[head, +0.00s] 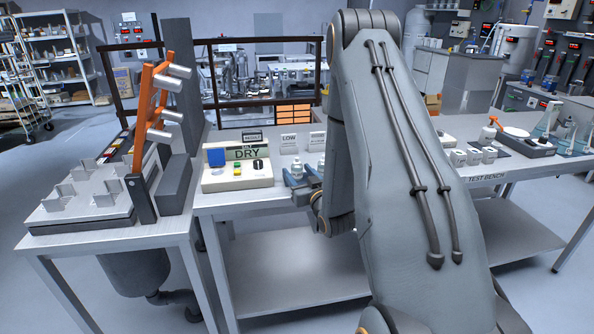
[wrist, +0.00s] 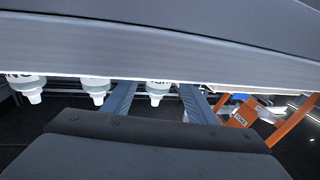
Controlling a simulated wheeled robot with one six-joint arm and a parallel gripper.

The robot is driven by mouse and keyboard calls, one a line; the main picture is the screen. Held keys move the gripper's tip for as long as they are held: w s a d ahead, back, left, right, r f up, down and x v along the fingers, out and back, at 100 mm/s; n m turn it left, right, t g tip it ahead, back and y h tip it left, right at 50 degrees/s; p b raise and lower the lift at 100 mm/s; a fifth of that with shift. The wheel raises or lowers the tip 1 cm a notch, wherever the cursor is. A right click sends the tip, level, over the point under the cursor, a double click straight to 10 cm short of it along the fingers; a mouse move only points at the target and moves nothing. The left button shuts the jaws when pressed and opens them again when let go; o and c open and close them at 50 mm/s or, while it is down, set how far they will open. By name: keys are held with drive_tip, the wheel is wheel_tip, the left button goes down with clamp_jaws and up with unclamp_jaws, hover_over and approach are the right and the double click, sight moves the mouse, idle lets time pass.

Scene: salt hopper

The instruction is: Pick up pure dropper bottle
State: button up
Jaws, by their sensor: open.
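The wrist view is upside down. A white dropper bottle (wrist: 158,88), with partly visible lettering that looks like "PUR", shows between the two fingers of my gripper (wrist: 159,94), its tip pointing down in the picture. The fingers are apart, with a gap on each side of the bottle. In the head view this bottle (head: 297,168) seems to be the left one, upright on the bench, with my gripper (head: 304,182) low at the bench's front edge. My arm hides much of that area.
Two similar bottles (wrist: 96,90) (wrist: 32,88) stand to the left in the wrist view. A control box with a "DRY" display (head: 238,168) stands left of the bottles. An orange lever frame (head: 150,110) rises farther left. "LOW" and other cards (head: 289,143) stand behind.

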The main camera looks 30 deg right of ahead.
drive_tip(key=shift+w+d+r+p, duration=0.15)
drive_tip(key=shift+w+p, duration=0.45)
drive_tip(key=shift+w, duration=0.8)
drive_tip(key=shift+w+d+p, duration=0.2)
drive_tip(key=shift+w+p, duration=0.4)
drive_tip(key=shift+w, duration=0.75)
drive_tip(key=c, duration=1.1)
